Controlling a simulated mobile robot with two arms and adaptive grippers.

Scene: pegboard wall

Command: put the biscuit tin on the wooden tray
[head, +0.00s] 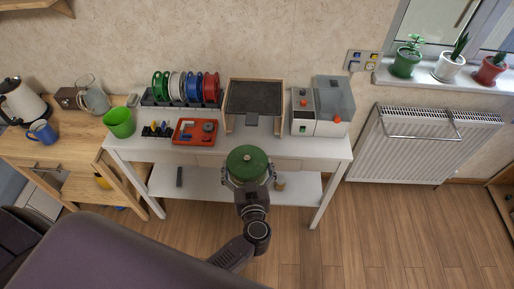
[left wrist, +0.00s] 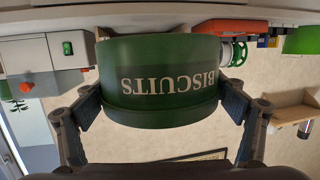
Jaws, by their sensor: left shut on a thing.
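The green biscuit tin (head: 246,160) is in the middle of the head view, in front of the white table. My left gripper (head: 249,178) is shut on it and holds it in the air. In the left wrist view the tin (left wrist: 160,80) sits between the two fingers, with BISCUITS lettered upside down in the picture. I cannot clearly make out a wooden tray. A wooden-sided thing with a dark top (head: 254,98) stands on the table behind the tin; I cannot tell whether it is the tray. My right gripper is not in view.
The white table (head: 325,149) also bears a grey-and-white machine (head: 322,107), coloured spools (head: 186,88) and a red tray of parts (head: 195,132). A green cup (head: 119,122) stands at its left end. A radiator (head: 425,145) is at right. The front table strip looks clear.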

